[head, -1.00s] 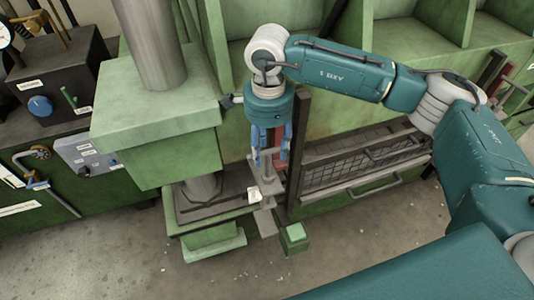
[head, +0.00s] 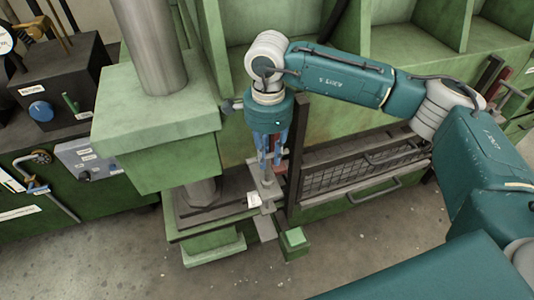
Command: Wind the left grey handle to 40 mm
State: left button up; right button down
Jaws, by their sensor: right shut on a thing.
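My right gripper (head: 270,165) points down at the front of the green press, with its blue fingers drawn close together. It is shut on the upper part of a grey handle (head: 267,184), which stands on a grey bracket beside a small white label (head: 254,200). The fingers hide most of the handle's grip. I cannot read a millimetre scale or the label's text. My left gripper is not in view.
The press's green block (head: 160,125) and steel column (head: 150,45) stand close to the left. A dark post and a mesh guard (head: 350,170) stand close to the right. A small green box (head: 294,242) is below. The concrete floor in front is clear.

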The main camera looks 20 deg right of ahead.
jog(key=shift+w+r, duration=0.25)
jog(key=shift+w, duration=0.1)
jog(key=shift+a+m+b, duration=0.1)
jog(key=shift+m+b, duration=0.4)
jog(key=shift+m, duration=0.6)
jog(key=m, duration=0.2)
jog(key=shift+m, duration=0.3)
jog(key=m+b, duration=0.1)
jog(key=m, duration=0.2)
jog(key=m+b, duration=0.1)
jog(key=m, duration=0.4)
jog(key=shift+m, duration=0.4)
jog(key=m+b, duration=0.1)
jog(key=m, duration=0.4)
jog(key=shift+w+m, duration=0.1)
jog(key=shift+m, duration=0.2)
jog(key=c, duration=1.5)
grip_release()
jog(key=shift+o, duration=0.7)
jog(key=shift+d+f, duration=0.1)
jog(key=shift+d, duration=0.2)
